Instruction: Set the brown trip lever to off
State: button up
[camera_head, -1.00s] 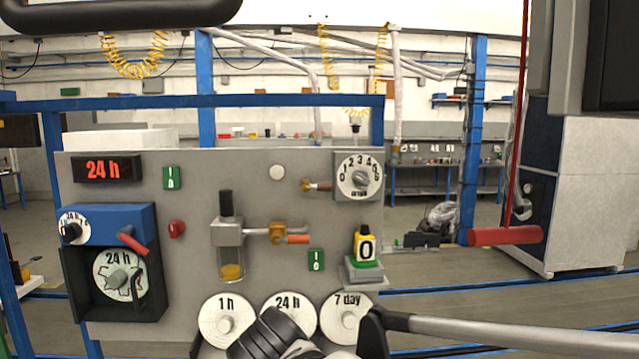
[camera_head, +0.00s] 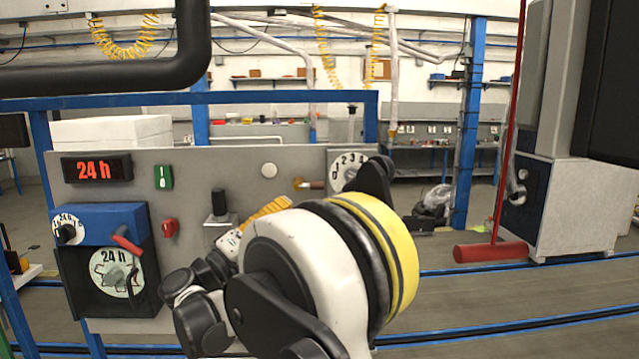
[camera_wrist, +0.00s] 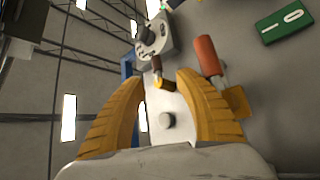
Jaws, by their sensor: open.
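The brown trip lever (camera_head: 313,185) sticks out sideways on the grey panel, left of the numbered dial (camera_head: 350,167). In the wrist view the lever (camera_wrist: 157,65) has a brass base and its brown handle points up toward the dial box (camera_wrist: 153,35). My gripper (camera_wrist: 160,77) is open, with one yellow finger on each side of the lever's brass base in the picture. Whether it touches the lever cannot be told. In the head view my gripper (camera_head: 267,208) is partly hidden by my wrist, which covers the panel's lower middle.
An orange-red valve handle (camera_wrist: 206,55) is close beside the right finger. A green switch (camera_wrist: 285,22) is at upper right. A blue box with a red lever (camera_head: 127,243) is on the panel's left.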

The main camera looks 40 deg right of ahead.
aim_at(310, 189)
jog(key=shift+w+d+r, duration=0.15)
jog(key=shift+w+r, duration=0.05)
jog(key=shift+r, duration=0.15)
jog(key=b+x, duration=0.1)
jog(key=x, duration=0.8)
jog(key=shift+d+r, duration=0.3)
jog(key=shift+d, duration=0.05)
grip_shut()
